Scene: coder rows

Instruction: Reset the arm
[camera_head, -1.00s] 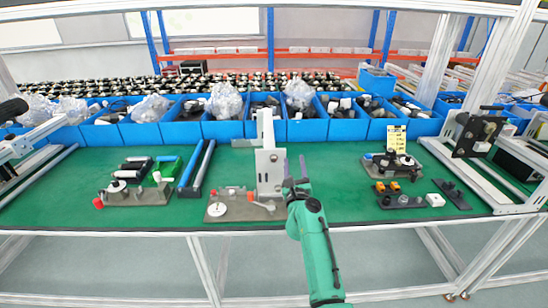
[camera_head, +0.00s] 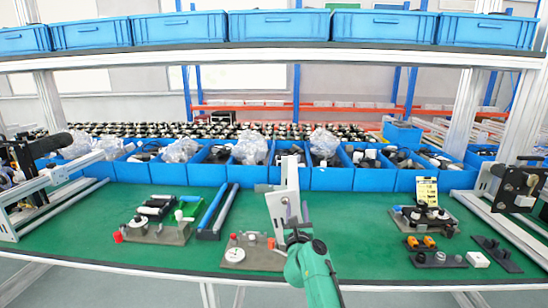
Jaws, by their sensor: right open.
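My right arm (camera_head: 318,275), green, comes up from the lower middle of the head view. Its right gripper (camera_head: 295,213) is open, with two dark fingers pointing away over the green bench (camera_head: 345,240). It is close to a white upright bracket (camera_head: 281,206) and overlaps its lower right part in the picture. I cannot tell whether they touch. Nothing shows between the fingers. My left gripper is not in view.
Fixture plates stand on the bench at left (camera_head: 155,235), middle (camera_head: 250,258) and right (camera_head: 415,220). Blue bins (camera_head: 330,178) line the back, and more fill the upper shelf (camera_head: 280,25). Framed devices stand at both sides. The bench right of the gripper has clear room.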

